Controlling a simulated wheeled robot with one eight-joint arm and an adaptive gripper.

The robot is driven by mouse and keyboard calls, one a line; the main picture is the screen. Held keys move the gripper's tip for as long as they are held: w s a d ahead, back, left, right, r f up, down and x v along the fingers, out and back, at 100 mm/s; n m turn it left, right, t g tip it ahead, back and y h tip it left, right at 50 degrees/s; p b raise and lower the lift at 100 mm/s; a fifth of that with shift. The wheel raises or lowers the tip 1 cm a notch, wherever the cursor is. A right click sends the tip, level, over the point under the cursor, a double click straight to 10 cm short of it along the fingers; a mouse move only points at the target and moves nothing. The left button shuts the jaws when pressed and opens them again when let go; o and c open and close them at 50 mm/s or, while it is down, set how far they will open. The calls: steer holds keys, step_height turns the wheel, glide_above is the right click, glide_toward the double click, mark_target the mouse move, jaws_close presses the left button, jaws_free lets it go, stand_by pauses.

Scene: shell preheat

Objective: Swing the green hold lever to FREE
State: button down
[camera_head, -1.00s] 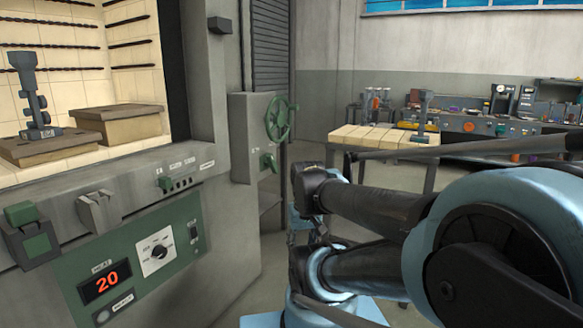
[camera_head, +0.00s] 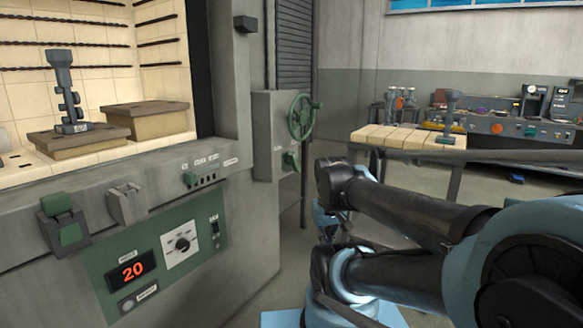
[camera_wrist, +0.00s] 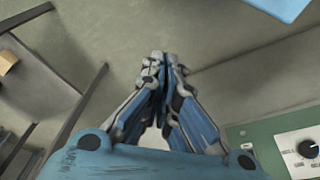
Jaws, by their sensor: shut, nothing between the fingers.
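In the head view, a small green lever (camera_head: 190,178) sits at a row of dark slots on the furnace front ledge, with labels too small to read. Another green lever (camera_head: 291,161) is on the grey side box, below a green handwheel (camera_head: 302,117). I cannot read which one is the hold lever or where FREE is marked. My gripper (camera_wrist: 162,60) is shut and empty in the wrist view, over bare floor. It is apart from both green levers. The green control panel (camera_wrist: 270,140) shows at the lower right of the wrist view.
The furnace opening holds a grey jointed part (camera_head: 66,95) on a brown block. A green hinged catch (camera_head: 62,215) and a grey catch (camera_head: 126,203) line the ledge. The display (camera_head: 130,270) reads 20. A tiled table (camera_head: 400,139) stands behind my arm.

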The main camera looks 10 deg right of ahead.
steer(key=w+d+r+n+t+h, duration=0.1)
steer(key=w+r+n+h, duration=0.25)
steer(key=w+n, duration=0.6)
steer(key=w+d+r+n+t+h, duration=0.25)
steer(key=w+r+n, duration=0.2)
steer(key=w, duration=0.95)
steer(key=w+a+n+t+h, duration=0.1)
steer(key=w+a+n+t, duration=0.1)
steer(key=w+a+n, duration=0.4)
steer(key=w+a+n+t+h, duration=0.2)
steer(key=w+a+n, duration=0.5)
steer(key=w, duration=0.8)
steer(key=shift+w+a+r+t, duration=0.2)
steer(key=shift+a+r+t, duration=0.2)
steer(key=shift+a+t, duration=0.55)
steer(key=shift+a, duration=0.1)
glide_toward(294, 164)
steer(key=x, duration=0.4)
steer(key=shift+w+f, duration=0.15)
steer(key=shift+a, duration=0.1)
